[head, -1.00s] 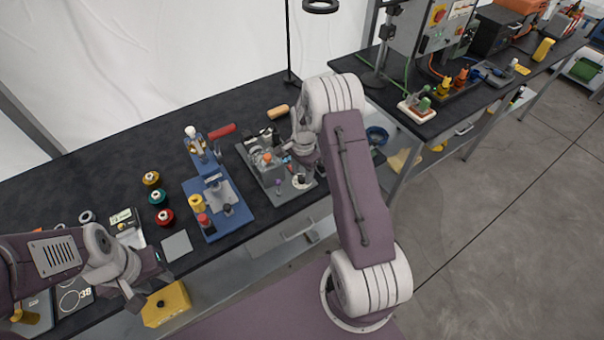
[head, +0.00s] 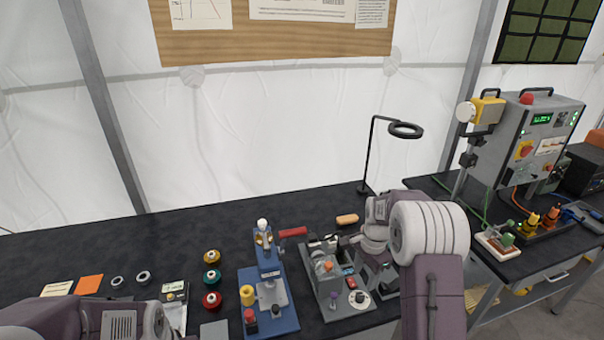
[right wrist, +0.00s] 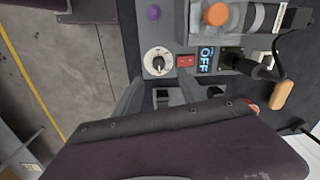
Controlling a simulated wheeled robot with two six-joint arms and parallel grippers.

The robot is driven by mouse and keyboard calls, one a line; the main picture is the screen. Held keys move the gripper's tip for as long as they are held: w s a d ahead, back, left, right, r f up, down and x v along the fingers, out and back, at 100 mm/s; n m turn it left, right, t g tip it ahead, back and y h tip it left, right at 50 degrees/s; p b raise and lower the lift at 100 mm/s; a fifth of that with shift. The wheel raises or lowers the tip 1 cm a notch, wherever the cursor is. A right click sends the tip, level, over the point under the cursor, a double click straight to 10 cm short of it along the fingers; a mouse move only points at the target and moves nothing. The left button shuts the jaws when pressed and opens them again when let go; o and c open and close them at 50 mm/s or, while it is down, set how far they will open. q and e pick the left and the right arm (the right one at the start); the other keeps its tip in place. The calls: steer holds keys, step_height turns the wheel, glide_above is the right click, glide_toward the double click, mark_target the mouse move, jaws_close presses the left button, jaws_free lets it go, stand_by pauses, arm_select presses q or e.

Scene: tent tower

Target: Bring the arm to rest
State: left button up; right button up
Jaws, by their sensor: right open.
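My right arm reaches over the bench from the lower right of the head view. My right gripper (head: 377,278) is open and empty beside the grey bench device (head: 326,303), partly hidden by my own arm. In the right wrist view, the gripper's fingers (right wrist: 158,88) are spread in front of the device's panel. That panel has a white dial (right wrist: 158,61), a red switch (right wrist: 185,61) and a small display (right wrist: 205,61) that reads OFF. My left arm shows at the lower left of the head view, with its gripper below the picture edge.
A blue press (head: 268,290) with a red handle stands left of the device. Several coloured spools (head: 212,278) stand beside it. A tan-handled tool (head: 347,219) lies near the back. A control cabinet (head: 535,135) stands on the right bench.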

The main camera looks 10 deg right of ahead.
steer(key=s+a+r+n, duration=0.2)
steer(key=s+a+r, duration=0.1)
steer(key=a+r, duration=0.35)
steer(key=s+a+f+n, duration=0.2)
steer(key=s+n, duration=0.4)
steer(key=s, duration=0.1)
steer(key=s+a+f+n, duration=0.2)
steer(key=s+n, duration=0.4)
steer(key=s, duration=0.2)
steer(key=shift+s+a+n+t, duration=0.25)
steer(key=shift+n+t, duration=0.05)
steer(key=shift+n, duration=0.1)
steer(key=shift+s, duration=0.1)
steer(key=shift+d+f, duration=0.1)
